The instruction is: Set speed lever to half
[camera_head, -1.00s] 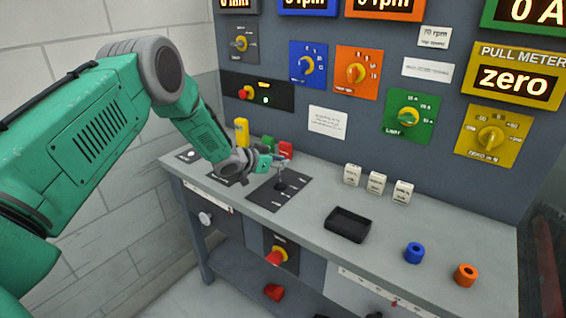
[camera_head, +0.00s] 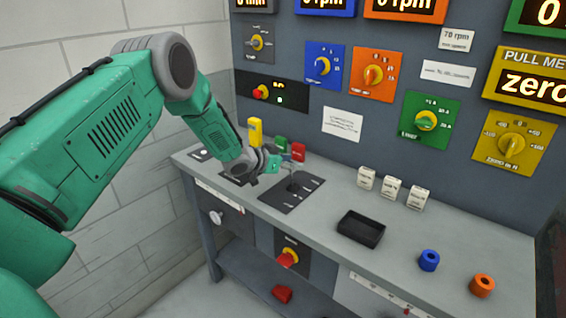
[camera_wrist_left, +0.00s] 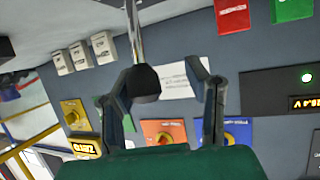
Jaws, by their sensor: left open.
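The speed lever (camera_head: 292,184) stands on a dark marked plate (camera_head: 306,193) on the bench; its scale text is too small to read. My left gripper (camera_head: 275,164) is at the lever's upper part, in front of the red block. In the left wrist view the picture is upside down, and the lever is a metal rod with a black knob (camera_wrist_left: 144,82). The open fingers of my left gripper (camera_wrist_left: 165,78) stand on either side of the knob, which is nearer the left finger. Whether that finger touches it I cannot tell. My right gripper is not in view.
Yellow (camera_head: 255,133), green (camera_head: 280,144) and red (camera_head: 298,152) blocks stand behind the gripper. White blocks (camera_head: 391,188), a black tray (camera_head: 361,229), a blue ring (camera_head: 429,260) and an orange ring (camera_head: 482,285) are to the right. The panel with knobs rises behind.

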